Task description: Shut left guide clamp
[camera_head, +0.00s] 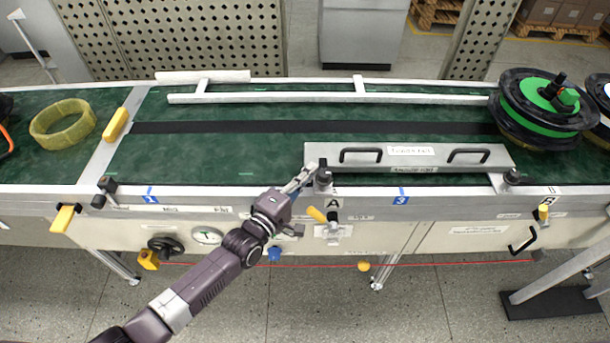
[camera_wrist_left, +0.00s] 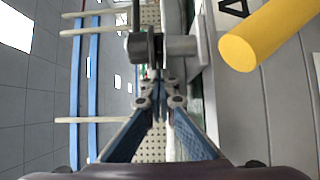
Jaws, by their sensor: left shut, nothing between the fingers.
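The left guide clamp, marked A, sits on the near rail of the conveyor. Its dark knob and post (camera_head: 323,180) stand at the left end of the grey guide (camera_head: 460,157), and its yellow lever (camera_head: 317,214) points up and to the left below. In the left wrist view the lever (camera_wrist_left: 268,36) is large at upper right and the dark clamp post (camera_wrist_left: 146,46) is ahead of the fingertips. My left gripper (camera_head: 306,173) is shut and empty, just left of the post. Whether it touches the post I cannot tell. My right gripper is not in view.
The second clamp, marked B, has a yellow lever (camera_head: 543,212) at the right. A white guide rail (camera_head: 330,98) runs along the far side.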

